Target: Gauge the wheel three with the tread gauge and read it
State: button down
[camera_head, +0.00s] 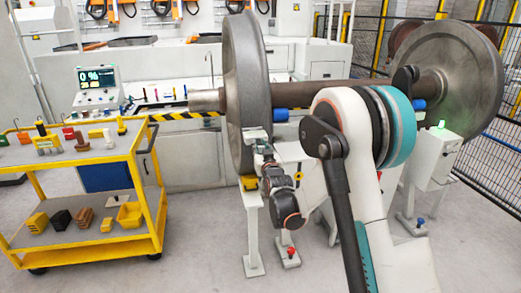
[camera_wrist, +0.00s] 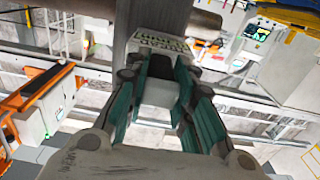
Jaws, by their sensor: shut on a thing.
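A large grey wheel (camera_head: 246,90) stands near the middle on an axle (camera_head: 310,95); a second wheel (camera_head: 458,80) is at the right end. No number shows on either, so I cannot tell which is wheel three. My gripper (camera_head: 257,142) is at the near lower rim of the middle wheel. In the wrist view its teal fingers (camera_wrist: 160,95) are closed on a grey block-like tool, seemingly the tread gauge (camera_wrist: 165,45). The gauge's far end lies against or just before the wheel's dark edge (camera_wrist: 160,14); contact is unclear. Its reading is not legible.
A yellow cart (camera_head: 143,190) with several tools and small blocks stands at the left. A screen (camera_head: 97,77) behind it shows "0 %". A white box with a green light (camera_head: 433,155) stands at the right. Grey floor is free between cart and wheel stand.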

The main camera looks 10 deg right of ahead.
jog(key=shift+w, duration=0.6)
jog(key=shift+s, duration=0.1)
dwell(0.8)
jog(key=s, duration=0.9)
dwell(0.9)
jog(key=shift+w, duration=0.1)
